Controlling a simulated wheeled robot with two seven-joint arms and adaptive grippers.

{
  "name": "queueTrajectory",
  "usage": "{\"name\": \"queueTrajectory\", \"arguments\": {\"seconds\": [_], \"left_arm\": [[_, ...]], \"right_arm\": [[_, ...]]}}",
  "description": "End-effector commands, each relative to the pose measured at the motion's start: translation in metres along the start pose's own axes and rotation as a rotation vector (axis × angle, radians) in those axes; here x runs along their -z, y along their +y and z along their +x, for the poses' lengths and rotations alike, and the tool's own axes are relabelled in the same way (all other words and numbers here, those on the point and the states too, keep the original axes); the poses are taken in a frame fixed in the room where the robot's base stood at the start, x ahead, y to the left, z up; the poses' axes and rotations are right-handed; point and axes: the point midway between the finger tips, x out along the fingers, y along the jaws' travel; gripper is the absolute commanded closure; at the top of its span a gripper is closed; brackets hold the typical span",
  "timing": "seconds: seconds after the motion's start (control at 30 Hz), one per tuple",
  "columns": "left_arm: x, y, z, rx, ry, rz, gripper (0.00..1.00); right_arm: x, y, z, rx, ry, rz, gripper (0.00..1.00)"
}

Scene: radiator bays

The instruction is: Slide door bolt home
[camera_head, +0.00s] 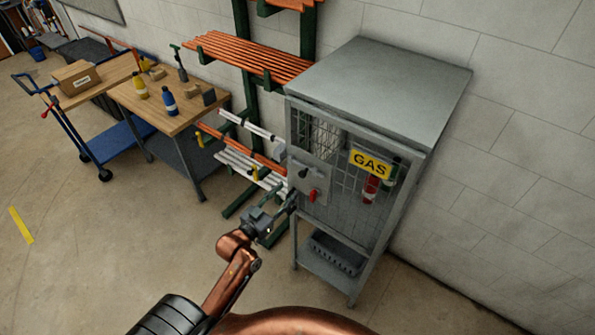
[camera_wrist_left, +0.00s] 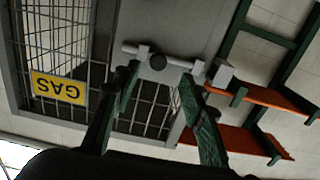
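The gas cabinet (camera_head: 378,85) stands against the wall, its mesh door facing left and forward. In the left wrist view, seen upside down, the pale bolt rod (camera_wrist_left: 178,62) lies across the plate with a round dark knob (camera_wrist_left: 157,62). One rod end is close to a grey block (camera_wrist_left: 221,72) at the cabinet edge. My left gripper (camera_head: 288,203) is just in front of the door, fingers apart and empty (camera_wrist_left: 160,88), on either side of the knob in the picture; contact is unclear.
A yellow GAS sign (camera_head: 371,164) and bottles (camera_head: 371,187) are at the door mesh. A rack with orange bars (camera_head: 245,55) stands left of the cabinet. A workbench (camera_head: 180,110) and a blue trolley (camera_head: 70,135) stand further left.

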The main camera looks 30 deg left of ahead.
Motion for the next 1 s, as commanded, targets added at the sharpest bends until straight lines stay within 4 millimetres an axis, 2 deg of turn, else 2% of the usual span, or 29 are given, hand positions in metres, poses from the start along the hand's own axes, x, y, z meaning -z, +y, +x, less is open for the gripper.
{"name": "queueTrajectory", "arguments": {"seconds": [0.03,0.1,0.53,0.7,0.93,1.0], "left_arm": [[0.008,0.001,0.002,-0.002,0.009,0.001,0.62],[0.011,0.001,0.008,-0.003,0.014,0.001,0.62],[0.011,0.001,0.068,-0.002,0.012,0.002,0.62],[0.009,0.001,0.076,-0.003,0.011,0.001,0.62],[0.009,0.001,0.077,-0.003,0.011,0.001,0.62],[0.009,0.001,0.077,-0.003,0.011,0.002,0.66]], "right_arm": [[0.000,-0.001,-0.003,0.001,0.000,0.001,0.33],[0.001,-0.003,-0.004,0.003,0.000,0.001,0.33],[0.003,-0.008,-0.019,0.009,0.001,0.003,0.33],[0.003,-0.005,-0.021,0.006,0.001,0.002,0.33],[0.002,-0.001,-0.021,0.002,0.000,0.000,0.33],[0.002,0.000,-0.021,0.001,0.000,0.000,0.33]]}}
